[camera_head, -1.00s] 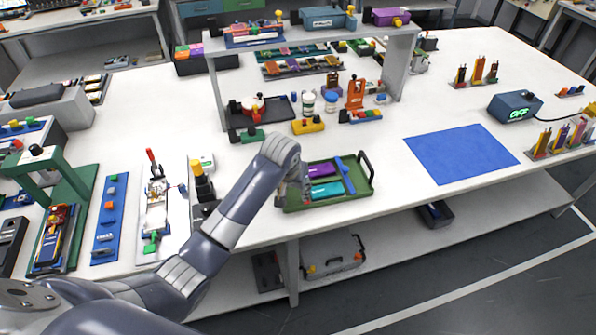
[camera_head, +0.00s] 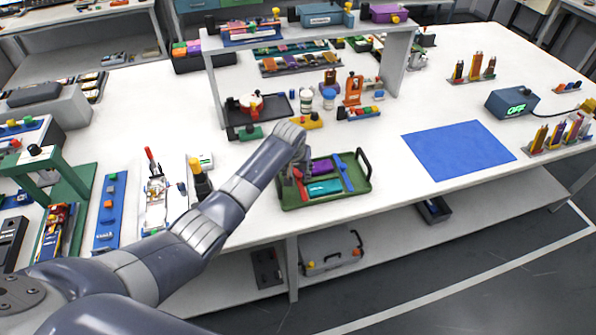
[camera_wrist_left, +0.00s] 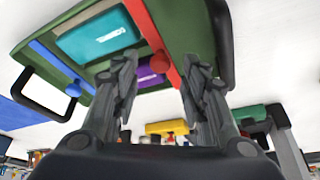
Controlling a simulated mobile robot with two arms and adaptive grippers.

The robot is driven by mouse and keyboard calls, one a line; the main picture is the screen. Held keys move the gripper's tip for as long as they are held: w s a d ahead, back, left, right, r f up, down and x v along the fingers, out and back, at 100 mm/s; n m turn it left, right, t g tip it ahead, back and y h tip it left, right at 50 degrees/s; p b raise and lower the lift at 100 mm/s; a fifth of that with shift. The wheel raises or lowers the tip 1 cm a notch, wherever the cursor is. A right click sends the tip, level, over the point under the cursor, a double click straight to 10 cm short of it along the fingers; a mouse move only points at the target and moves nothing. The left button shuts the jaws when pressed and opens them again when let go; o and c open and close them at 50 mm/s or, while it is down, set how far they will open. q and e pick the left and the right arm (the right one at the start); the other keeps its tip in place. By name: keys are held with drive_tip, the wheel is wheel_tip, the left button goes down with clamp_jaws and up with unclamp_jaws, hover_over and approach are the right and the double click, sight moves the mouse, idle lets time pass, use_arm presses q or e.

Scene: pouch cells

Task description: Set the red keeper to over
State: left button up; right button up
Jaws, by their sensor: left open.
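The red keeper (camera_head: 300,186) is a narrow bar at the left side of the green tray (camera_head: 367,186). In the left wrist view the red keeper (camera_wrist_left: 148,35) has a round knob and runs along one end of the teal pouch cell (camera_wrist_left: 97,36). The purple pouch cell (camera_wrist_left: 150,76) is partly hidden by the fingers. The blue keeper (camera_head: 343,172) lies across the tray's right part. My left gripper (camera_wrist_left: 158,70) is open, its fingertips either side of the red knob in the picture; I cannot tell whether they touch it. My right gripper is not in view.
The tray has a black handle (camera_head: 363,163) at its right end. A yellow block (camera_head: 308,121) and a green block (camera_head: 246,132) stand behind it. A blue mat (camera_head: 458,150) lies to the right, with clear white table between.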

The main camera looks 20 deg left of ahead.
use_arm(q)
drive_tip(key=shift+x, duration=0.8)
clamp_jaws()
drive_tip(key=shift+d, duration=0.15)
drive_tip(key=shift+w+d+f+b, duration=0.1)
drive_tip(key=shift+w+d+b, duration=0.15)
drive_tip(key=shift+b, duration=0.2)
drive_tip(key=shift+w+d+b, duration=0.55)
drive_tip(key=shift+d+b, duration=0.1)
drive_tip(key=shift+d, duration=0.3)
drive_tip(key=shift+w+d, duration=0.1)
drive_tip(key=shift+d, duration=0.1)
unclamp_jaws()
